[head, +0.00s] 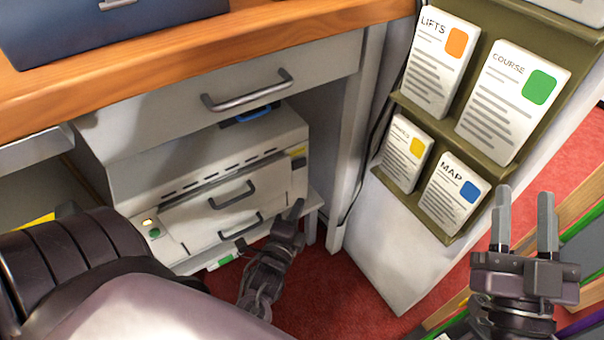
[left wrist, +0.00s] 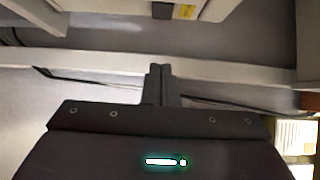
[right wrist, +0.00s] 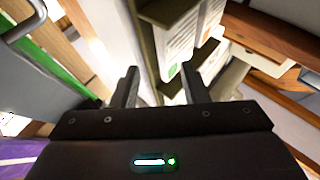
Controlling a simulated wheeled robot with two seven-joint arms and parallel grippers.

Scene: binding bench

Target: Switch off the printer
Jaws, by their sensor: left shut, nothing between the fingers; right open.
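The light grey printer (head: 235,150) stands low under the wooden bench top, with drawer handles on its front. A lit amber lamp (head: 147,221) and a green button (head: 154,233) are at its lower left front. A dark patch (head: 299,163) and a yellow label (head: 297,151) are at its right front edge; the label also shows in the left wrist view (left wrist: 187,11). My left gripper (head: 297,210) is shut and empty, near the printer's lower right corner; I cannot tell if it touches anything. My right gripper (head: 524,205) is open and empty, far right of the printer.
A bench drawer (head: 235,90) with a metal handle is above the printer. A leaflet rack (head: 385,99) stands to the right, with a dark cable beside it. A low shelf (head: 315,199) supports the printer.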

